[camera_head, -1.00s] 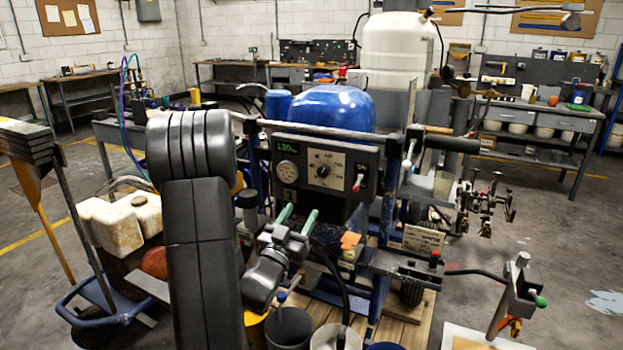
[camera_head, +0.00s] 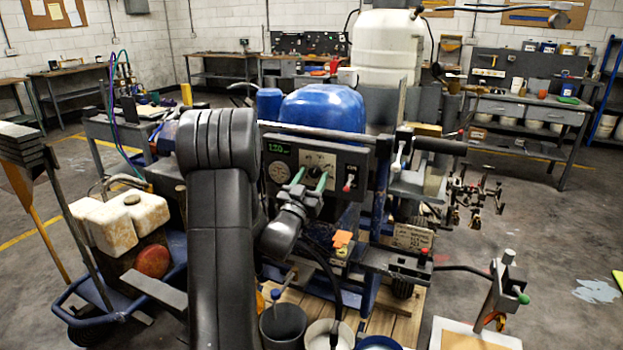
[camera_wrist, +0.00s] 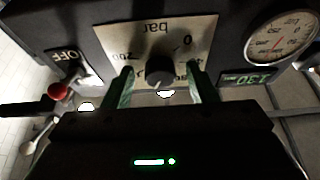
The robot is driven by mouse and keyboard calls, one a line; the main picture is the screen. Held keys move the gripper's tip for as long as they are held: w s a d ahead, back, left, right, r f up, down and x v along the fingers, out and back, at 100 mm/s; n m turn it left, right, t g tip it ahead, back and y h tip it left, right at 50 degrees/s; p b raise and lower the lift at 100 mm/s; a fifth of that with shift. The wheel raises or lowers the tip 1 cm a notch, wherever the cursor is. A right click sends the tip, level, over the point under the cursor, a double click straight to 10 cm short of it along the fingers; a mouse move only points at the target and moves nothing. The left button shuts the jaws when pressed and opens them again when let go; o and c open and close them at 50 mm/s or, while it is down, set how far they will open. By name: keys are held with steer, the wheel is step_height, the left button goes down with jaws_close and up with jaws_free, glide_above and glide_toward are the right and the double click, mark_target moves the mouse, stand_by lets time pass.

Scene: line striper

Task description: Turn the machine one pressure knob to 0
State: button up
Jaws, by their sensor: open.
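The pressure knob (camera_head: 315,171) is a dark round knob on a pale dial plate in the machine's grey control panel. It also shows in the wrist view (camera_wrist: 160,72), where the plate appears upside down with "bar", "0" and "200" on it. My gripper (camera_head: 311,179) is open in front of the knob. In the wrist view, its green fingers (camera_wrist: 160,88) stand on either side of the knob with gaps, not closed on it. The knob's pointer is not clear. The green display (camera_wrist: 246,80) seems to read 130.
A round gauge (camera_wrist: 281,33) sits beside the dial. A red-tipped switch (camera_wrist: 58,91) marked OFF is on the dial's other side. A horizontal bar (camera_head: 318,132) runs above the panel. A grey bucket (camera_head: 283,326) and other tubs stand below.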

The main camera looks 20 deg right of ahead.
steer(key=c, duration=1)
steer(key=shift+o, duration=0.2)
steer(key=shift+f+b, duration=0.1)
steer(key=shift+b, duration=0.2)
